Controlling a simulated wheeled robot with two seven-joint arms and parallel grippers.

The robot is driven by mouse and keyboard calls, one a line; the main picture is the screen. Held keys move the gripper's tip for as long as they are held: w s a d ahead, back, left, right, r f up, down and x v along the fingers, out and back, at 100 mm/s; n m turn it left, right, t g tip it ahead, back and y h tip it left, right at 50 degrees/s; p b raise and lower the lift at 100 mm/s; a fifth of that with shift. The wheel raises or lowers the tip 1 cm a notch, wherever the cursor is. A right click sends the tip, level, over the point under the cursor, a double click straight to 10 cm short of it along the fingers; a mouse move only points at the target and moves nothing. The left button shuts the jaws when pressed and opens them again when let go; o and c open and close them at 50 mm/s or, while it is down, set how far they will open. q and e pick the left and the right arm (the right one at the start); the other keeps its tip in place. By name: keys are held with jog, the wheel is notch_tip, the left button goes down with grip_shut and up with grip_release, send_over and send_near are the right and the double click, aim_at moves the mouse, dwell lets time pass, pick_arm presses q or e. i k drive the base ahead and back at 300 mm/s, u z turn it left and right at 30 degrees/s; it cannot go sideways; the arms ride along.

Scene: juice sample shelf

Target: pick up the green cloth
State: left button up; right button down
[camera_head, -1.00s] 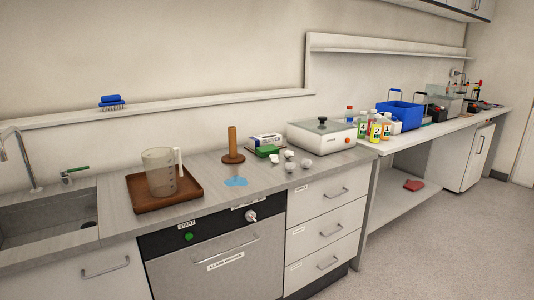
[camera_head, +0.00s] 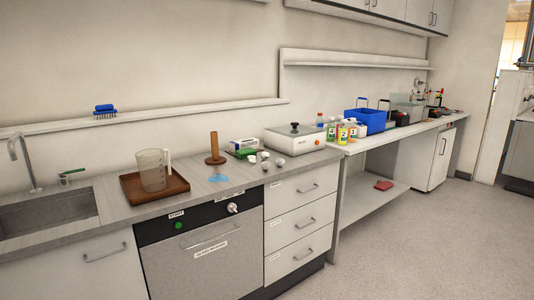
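A small green folded item (camera_head: 244,153), which looks like the green cloth, lies on the counter in front of a white and blue box (camera_head: 243,144). Several small white crumpled or rounded pieces (camera_head: 265,156) lie just to its right. It is small in the picture, so its exact shape is hard to tell. Neither of my grippers shows in the head view.
On the counter are a brown tray (camera_head: 128,188) with a clear jug (camera_head: 152,170), a brown upright holder (camera_head: 214,148), a blue spill (camera_head: 218,178) and a white device (camera_head: 296,140). A red folded item (camera_head: 383,185) lies on the lower shelf. The floor (camera_head: 410,245) is clear.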

aim_at(243, 154)
jog(key=z, duration=0.8)
jog(key=i, duration=2.55)
jog(key=u, duration=0.9)
